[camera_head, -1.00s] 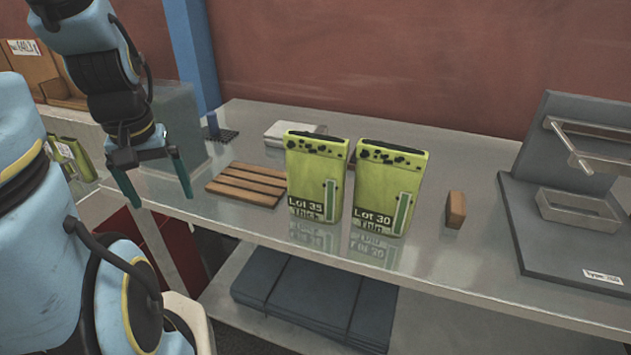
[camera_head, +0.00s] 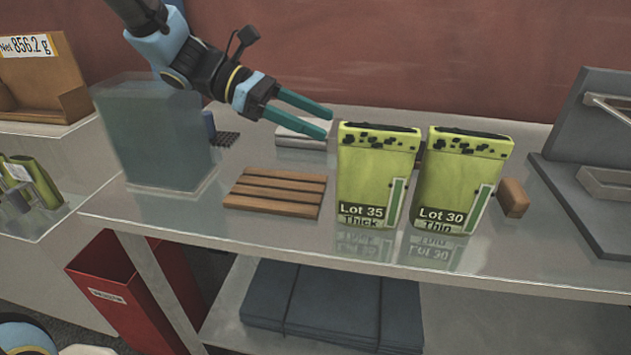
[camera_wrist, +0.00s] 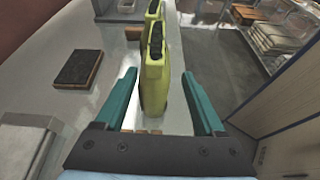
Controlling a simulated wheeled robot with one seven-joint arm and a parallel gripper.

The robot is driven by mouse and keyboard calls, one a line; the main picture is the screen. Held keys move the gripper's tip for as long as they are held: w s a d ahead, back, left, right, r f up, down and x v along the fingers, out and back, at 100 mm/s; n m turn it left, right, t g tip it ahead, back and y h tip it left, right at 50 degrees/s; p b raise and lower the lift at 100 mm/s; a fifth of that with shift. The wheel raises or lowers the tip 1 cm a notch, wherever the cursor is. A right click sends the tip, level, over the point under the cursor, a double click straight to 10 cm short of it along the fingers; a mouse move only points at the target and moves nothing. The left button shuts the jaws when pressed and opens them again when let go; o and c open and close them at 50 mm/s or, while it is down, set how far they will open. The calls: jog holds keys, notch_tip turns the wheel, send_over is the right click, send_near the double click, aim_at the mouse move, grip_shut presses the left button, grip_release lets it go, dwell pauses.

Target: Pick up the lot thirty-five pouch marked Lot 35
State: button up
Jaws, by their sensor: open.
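The Lot 35 pouch (camera_head: 370,180) is lime green with a black-spotted top and a label reading "Lot 35 Thick". It stands upright on the steel table, left of the similar Lot 30 pouch (camera_head: 455,185), labelled "Thin". My gripper (camera_head: 320,122) is open and empty, with its teal fingers just left of the top of the Lot 35 pouch in the head view. In the wrist view a green pouch (camera_wrist: 155,85) stands between and ahead of the fingers, with the second pouch behind it. I cannot tell whether a finger touches it.
A slatted wooden rack (camera_head: 275,192) lies left of the pouches. A small brown block (camera_head: 513,198) is to their right, near a grey stand (camera_head: 590,200). A translucent box (camera_head: 150,140) stands at the left. A red bin (camera_head: 125,290) is below.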

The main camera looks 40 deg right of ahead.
aim_at(363, 126)
jog(key=shift+s+d+r+g, duration=0.1)
jog(key=shift+d+r+g, duration=0.3)
jog(key=shift+d+r, duration=0.05)
jog(key=shift+h, duration=0.3)
jog(key=p+x, duration=0.1)
jog(key=x, duration=0.3)
jog(key=shift+s+d, duration=0.3)
jog(key=shift+d, duration=0.05)
jog(key=p+x, duration=0.1)
jog(key=x, duration=0.1)
jog(key=p+x, duration=0.1)
jog(key=x, duration=0.1)
jog(key=shift+s+d+r+p, duration=0.15)
jog(key=shift+s+d+p, duration=0.05)
jog(key=shift+s+p, duration=0.2)
jog(key=shift+s+d+f, duration=0.2)
jog(key=shift+s+d, duration=0.05)
grip_shut()
